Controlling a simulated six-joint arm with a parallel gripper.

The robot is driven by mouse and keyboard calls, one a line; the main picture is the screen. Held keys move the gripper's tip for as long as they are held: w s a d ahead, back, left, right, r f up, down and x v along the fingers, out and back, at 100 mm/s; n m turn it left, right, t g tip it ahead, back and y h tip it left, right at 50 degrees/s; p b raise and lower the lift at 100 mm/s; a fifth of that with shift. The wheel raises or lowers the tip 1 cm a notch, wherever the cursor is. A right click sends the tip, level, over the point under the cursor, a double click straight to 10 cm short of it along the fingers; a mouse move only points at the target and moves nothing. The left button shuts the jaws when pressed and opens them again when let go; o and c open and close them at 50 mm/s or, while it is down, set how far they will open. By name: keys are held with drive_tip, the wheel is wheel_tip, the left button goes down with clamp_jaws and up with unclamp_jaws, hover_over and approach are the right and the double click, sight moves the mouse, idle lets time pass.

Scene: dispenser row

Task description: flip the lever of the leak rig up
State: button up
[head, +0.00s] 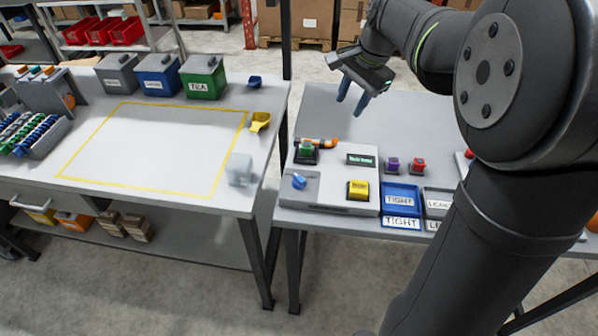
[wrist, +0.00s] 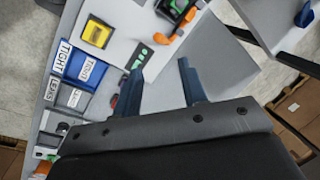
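The leak rig (head: 330,200) is a low pale box near the left front of the right table. A small blue lever-like part (head: 299,181) sits on its left grey section; I cannot tell its exact angle. An orange handle (head: 328,142) lies at the rig's back beside a green block in a black holder (head: 306,150); the handle also shows in the wrist view (wrist: 163,38). The rig bears a dark display with green text (head: 361,160) and a yellow block (head: 358,189). My gripper (head: 352,98) is open and empty, above the table behind the rig. Its fingers (wrist: 161,72) are apart.
A blue TIGHT tray (head: 402,222) and a grey LEAKS tray (head: 438,208) stand right of the rig. Purple (head: 392,165) and red (head: 418,166) blocks stand behind them. A gap separates the left table (head: 150,197). Table behind the rig is clear.

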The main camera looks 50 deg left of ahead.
drive_tip(key=m, duration=0.5)
drive_tip(key=n+h, duration=0.2)
drive_tip(key=n, duration=0.3)
approach(299, 178)
drive_tip(key=shift+t, duration=0.4)
drive_tip(key=f, duration=0.8)
drive_tip(key=shift+s+f, duration=0.25)
drive_tip(key=shift+s, duration=0.15)
drive_tip(key=shift+n+h, duration=0.3)
drive_tip(key=shift+s+a+f, duration=0.1)
drive_tip(key=shift+a+r, duration=0.1)
drive_tip(key=shift+r, duration=0.1)
